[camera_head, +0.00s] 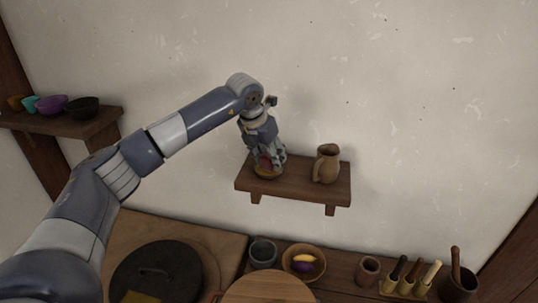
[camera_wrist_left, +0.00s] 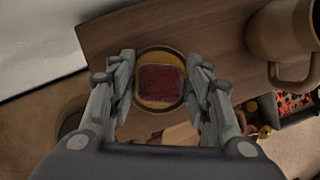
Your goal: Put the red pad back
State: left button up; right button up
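The red pad (camera_wrist_left: 161,84) is a square with rounded corners. It lies in a round yellow-brown dish (camera_wrist_left: 158,107) on the wooden wall shelf (camera_head: 310,190). In the head view the dish (camera_head: 267,175) shows at the shelf's left end, and the pad is mostly hidden by my gripper. My left gripper (camera_head: 268,163) points down over the dish. In the left wrist view its fingers (camera_wrist_left: 161,72) are spread, one on each side of the pad, with narrow gaps to it. My right gripper is not in view.
A brown jug (camera_head: 327,164) stands right of the dish on the same shelf. A left shelf (camera_head: 60,122) holds several bowls. Below are a dark round lid (camera_head: 157,272), a bowl with colored items (camera_head: 303,262), a tool rack (camera_head: 411,283) and a pot (camera_head: 458,286).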

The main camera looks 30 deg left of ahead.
pick_arm(q)
jog(key=shift+o, duration=0.3)
jog(key=shift+r, duration=0.2)
jog(key=shift+s+r, duration=0.1)
jog(key=shift+r, duration=0.2)
jog(key=b+v, duration=0.3)
jog(key=v, duration=0.8)
